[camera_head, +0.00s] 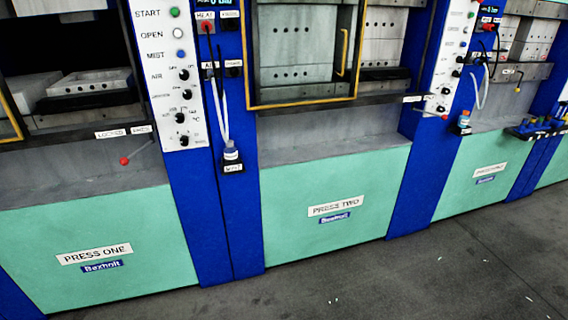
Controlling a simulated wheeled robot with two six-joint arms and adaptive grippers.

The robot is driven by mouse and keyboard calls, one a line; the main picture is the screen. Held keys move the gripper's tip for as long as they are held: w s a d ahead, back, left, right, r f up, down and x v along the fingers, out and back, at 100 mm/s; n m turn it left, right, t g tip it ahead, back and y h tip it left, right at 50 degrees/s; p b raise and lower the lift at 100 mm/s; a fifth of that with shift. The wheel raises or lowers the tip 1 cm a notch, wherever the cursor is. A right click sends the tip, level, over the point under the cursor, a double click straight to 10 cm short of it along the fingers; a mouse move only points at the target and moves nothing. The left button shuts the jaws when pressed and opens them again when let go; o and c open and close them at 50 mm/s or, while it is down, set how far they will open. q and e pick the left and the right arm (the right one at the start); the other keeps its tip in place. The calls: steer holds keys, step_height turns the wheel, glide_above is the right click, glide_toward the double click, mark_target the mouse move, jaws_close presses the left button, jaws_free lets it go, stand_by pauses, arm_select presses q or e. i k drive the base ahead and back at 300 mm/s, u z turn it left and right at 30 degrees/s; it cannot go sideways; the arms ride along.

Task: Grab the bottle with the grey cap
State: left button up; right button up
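A small bottle (231,152) stands on a black bracket on the blue post between press one and press two. Its body looks white and its top bluish grey, with pale tubes running up from it. A second small bottle (464,121) sits on a similar holder farther right, past press two. Neither of my grippers is in view.
Press one (100,240) and press two (335,200) have green lower fronts, with control panels (178,70) on blue posts. A red-knobbed lever (125,160) sticks out at press one. A rack of small items (540,127) is at far right.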

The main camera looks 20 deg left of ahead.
mark_target(230, 151)
steer(key=z, duration=0.7)
steer(key=i, duration=2.2)
steer(key=u, duration=1)
steer(key=i, duration=0.75)
steer(key=u, duration=0.85)
